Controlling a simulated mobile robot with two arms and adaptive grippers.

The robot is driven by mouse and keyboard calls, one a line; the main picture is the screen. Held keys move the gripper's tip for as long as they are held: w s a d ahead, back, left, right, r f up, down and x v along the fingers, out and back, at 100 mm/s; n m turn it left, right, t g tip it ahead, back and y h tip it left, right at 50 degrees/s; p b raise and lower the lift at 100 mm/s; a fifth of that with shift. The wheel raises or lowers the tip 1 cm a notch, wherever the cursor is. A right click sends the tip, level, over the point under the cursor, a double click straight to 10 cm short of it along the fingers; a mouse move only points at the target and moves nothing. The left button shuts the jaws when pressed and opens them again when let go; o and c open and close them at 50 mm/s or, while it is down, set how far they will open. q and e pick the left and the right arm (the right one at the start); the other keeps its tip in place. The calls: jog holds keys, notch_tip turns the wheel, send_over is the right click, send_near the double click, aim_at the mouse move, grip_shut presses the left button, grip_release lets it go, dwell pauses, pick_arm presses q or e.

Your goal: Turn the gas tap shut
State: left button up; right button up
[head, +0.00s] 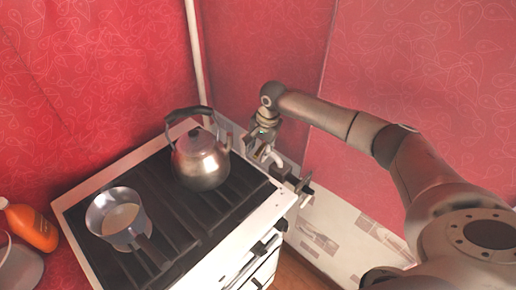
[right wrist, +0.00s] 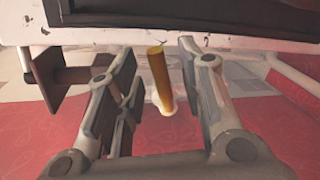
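In the right wrist view, the gas tap's yellow-brown lever (right wrist: 160,80) stands between the fingers of my right gripper (right wrist: 157,62). The fingers are open, with a gap showing on each side of the lever. A small pale part shows at the lever's lower end. In the head view my right gripper (head: 261,147) points down beside the stove's back right corner, close to a curved white pipe (head: 274,156). The tap lever cannot be made out there. My left gripper is not in view.
The white stove (head: 105,176) carries a metal kettle (head: 200,160) and a saucepan (head: 118,214). A dark bracket-like part (head: 304,187) sticks out at its right edge. An orange bottle (head: 33,228) is at the far left. Red patterned walls stand close behind and to the right.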

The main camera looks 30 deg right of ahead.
jog(key=shift+s+f, duration=0.1)
jog(key=shift+f, duration=0.15)
jog(key=shift+c, duration=0.8)
grip_shut()
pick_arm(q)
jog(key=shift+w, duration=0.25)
